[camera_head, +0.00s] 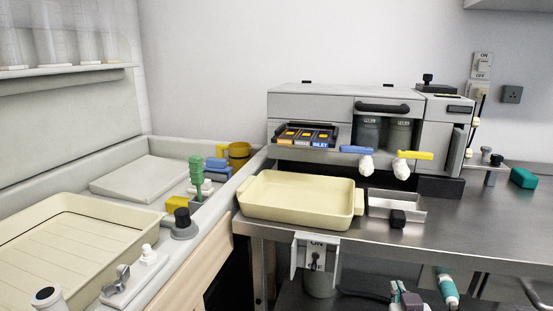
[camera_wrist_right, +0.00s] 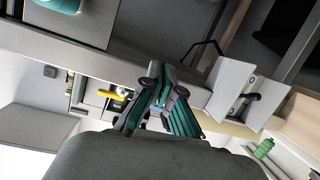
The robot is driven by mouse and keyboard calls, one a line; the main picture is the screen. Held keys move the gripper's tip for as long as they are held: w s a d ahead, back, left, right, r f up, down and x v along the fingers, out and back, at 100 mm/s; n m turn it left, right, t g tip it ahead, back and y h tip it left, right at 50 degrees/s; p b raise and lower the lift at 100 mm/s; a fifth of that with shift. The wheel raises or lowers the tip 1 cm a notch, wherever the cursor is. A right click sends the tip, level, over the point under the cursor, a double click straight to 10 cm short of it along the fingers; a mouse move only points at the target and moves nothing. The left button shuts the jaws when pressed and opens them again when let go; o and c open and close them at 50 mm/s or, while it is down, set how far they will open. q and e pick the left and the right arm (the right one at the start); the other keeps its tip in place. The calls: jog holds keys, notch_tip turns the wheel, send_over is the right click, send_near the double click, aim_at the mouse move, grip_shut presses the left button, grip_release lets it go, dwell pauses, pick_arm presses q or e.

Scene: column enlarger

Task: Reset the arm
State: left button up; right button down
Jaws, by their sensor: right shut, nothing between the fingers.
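My right gripper (camera_head: 408,297) shows at the bottom edge of the head view, low in front of the metal bench. Its dark and teal fingers also show in the middle of the right wrist view (camera_wrist_right: 164,90). It is shut and holds nothing. Only the tip end of it shows in the head view; the rest of the arm is cut off below the frame. It is apart from the bench and the things on it. My left gripper is not in view.
The metal bench (camera_head: 470,222) carries a cream tray (camera_head: 290,213), a small metal tray (camera_head: 416,207) and a grey machine (camera_head: 300,101) with blue and yellow handles. A sink unit (camera_head: 225,205) stands left.

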jog(key=s+a+f+n+g+y, duration=0.15)
jog(key=s+f+g, duration=0.25)
jog(key=s+f, duration=0.45)
jog(key=s+a+f+n+g+y, duration=0.1)
jog(key=s+a+f+g, duration=0.3)
jog(key=s, duration=0.7)
jog(key=s+f+n+g+y, duration=0.1)
jog(key=s+f+g, duration=0.2)
jog(key=s+f, duration=0.55)
notch_tip(320, 180, down, 26)
jog(key=s+g, duration=0.2)
jog(key=s, duration=0.1)
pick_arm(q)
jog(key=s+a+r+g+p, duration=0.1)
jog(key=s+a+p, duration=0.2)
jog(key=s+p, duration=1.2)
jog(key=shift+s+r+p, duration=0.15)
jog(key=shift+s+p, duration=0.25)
pick_arm(e)
jog(key=s+d, duration=0.3)
jog(key=s, duration=1.3)
jog(key=shift+r+g+h, duration=0.35)
jog(key=shift+g, duration=0.05)
jog(key=shift+d, duration=0.1)
